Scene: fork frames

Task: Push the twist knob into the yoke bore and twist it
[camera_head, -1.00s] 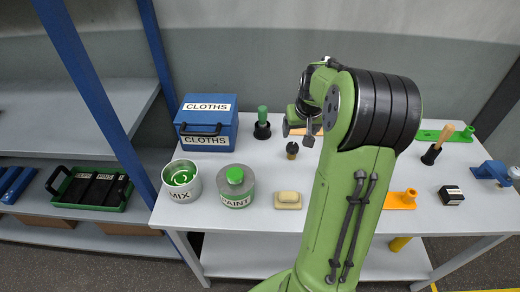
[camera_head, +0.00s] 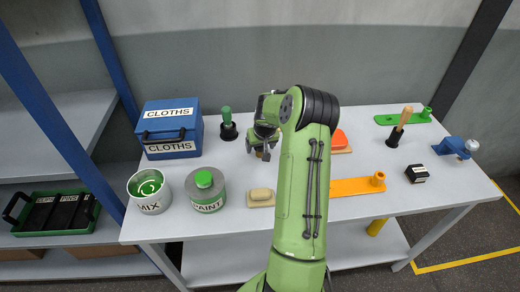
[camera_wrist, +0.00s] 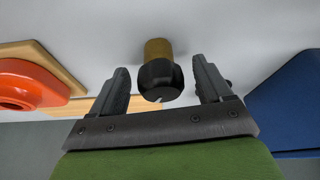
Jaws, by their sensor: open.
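The twist knob (camera_wrist: 161,78) has a dark faceted head and a brass-coloured shank. In the wrist view it lies between my open fingers, with a gap on each side. In the head view my gripper (camera_head: 259,146) hides most of it; a brass bit shows below the fingers. My gripper (camera_wrist: 165,90) is open and holds nothing. An orange bar with a raised round boss (camera_head: 358,185), a green bar with a similar boss (camera_head: 403,118) and a blue bracket with a silvery knob (camera_head: 455,147) stand to the right. I cannot tell which is the yoke.
A blue CLOTHS box (camera_head: 172,128), a MIX pot (camera_head: 150,191), a PAINT can (camera_head: 207,190) and soap (camera_head: 261,197) are left or in front. A red-orange piece on a wooden board (camera_head: 340,141) is close on the right. A black block (camera_head: 417,174) stands farther right.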

